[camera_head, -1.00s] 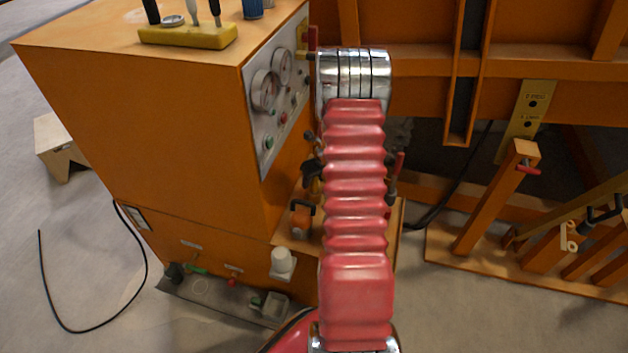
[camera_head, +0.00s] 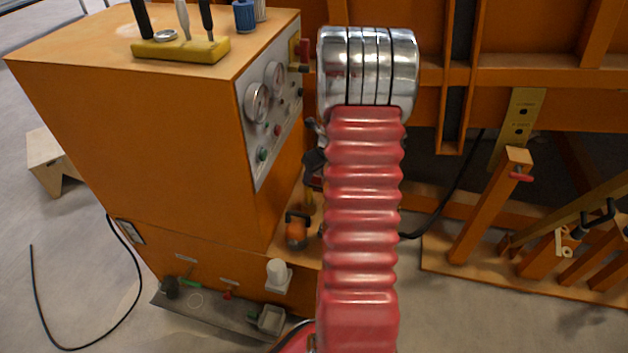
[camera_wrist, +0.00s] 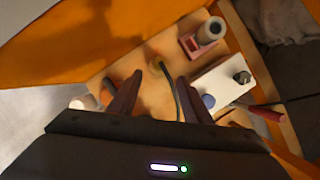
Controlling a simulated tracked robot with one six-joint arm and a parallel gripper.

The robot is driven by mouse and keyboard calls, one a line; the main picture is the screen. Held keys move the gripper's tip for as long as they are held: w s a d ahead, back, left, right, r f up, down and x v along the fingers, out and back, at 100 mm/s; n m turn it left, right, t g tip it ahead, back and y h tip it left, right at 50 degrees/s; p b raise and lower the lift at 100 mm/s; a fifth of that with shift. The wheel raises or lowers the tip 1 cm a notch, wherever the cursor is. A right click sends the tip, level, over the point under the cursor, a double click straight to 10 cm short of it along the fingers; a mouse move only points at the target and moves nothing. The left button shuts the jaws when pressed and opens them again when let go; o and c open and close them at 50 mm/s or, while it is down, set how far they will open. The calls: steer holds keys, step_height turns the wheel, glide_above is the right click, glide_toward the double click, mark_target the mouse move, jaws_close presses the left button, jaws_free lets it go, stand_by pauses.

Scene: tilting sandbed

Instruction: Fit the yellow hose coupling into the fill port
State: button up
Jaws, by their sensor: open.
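In the wrist view my gripper (camera_wrist: 160,78) is open, its two dark fingers spread above a tan wooden shelf (camera_wrist: 135,65). A thin dark hose (camera_wrist: 172,92) shows between the fingers, with a small blurred yellowish end (camera_wrist: 156,68). I cannot tell whether that end is the yellow coupling. Nothing is clearly held. A grey-white cylinder (camera_wrist: 210,30) stands in a pink bracket at the upper right. I cannot tell whether it is the fill port. In the head view my red arm hides most of the gripper and the work area.
An orange cabinet (camera_head: 140,150) with gauges stands at left. An orange fitting with a black handle (camera_head: 297,232) and a white cup (camera_head: 279,274) are beside its lower part. In the wrist view a white block (camera_wrist: 224,80) and a red handle (camera_wrist: 262,112) lie right of the fingers.

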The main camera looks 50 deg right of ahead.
steer(key=shift+s+r, duration=0.25)
steer(key=shift+r, duration=0.35)
stand_by(0.7)
steer(key=s+a+n+g+y, duration=0.15)
steer(key=s+a+n, duration=0.35)
steer(key=n, duration=0.6)
steer(key=s+a+r+n+t, duration=0.1)
steer(key=s+a+r+n, duration=0.2)
steer(key=a+r+n, duration=0.5)
steer(key=s+a+r+n, duration=0.4)
steer(key=a+r+n, duration=0.4)
steer(key=a, duration=0.7)
steer(key=s+a+r+n+t, duration=0.1)
steer(key=s+a+r+n, duration=0.2)
steer(key=a+r+n, duration=0.5)
steer(key=a+n, duration=0.3)
steer(key=a, duration=0.1)
steer(key=shift+s+a+n+t, duration=0.25)
steer(key=shift+n+t, duration=0.05)
steer(key=shift+t, duration=0.05)
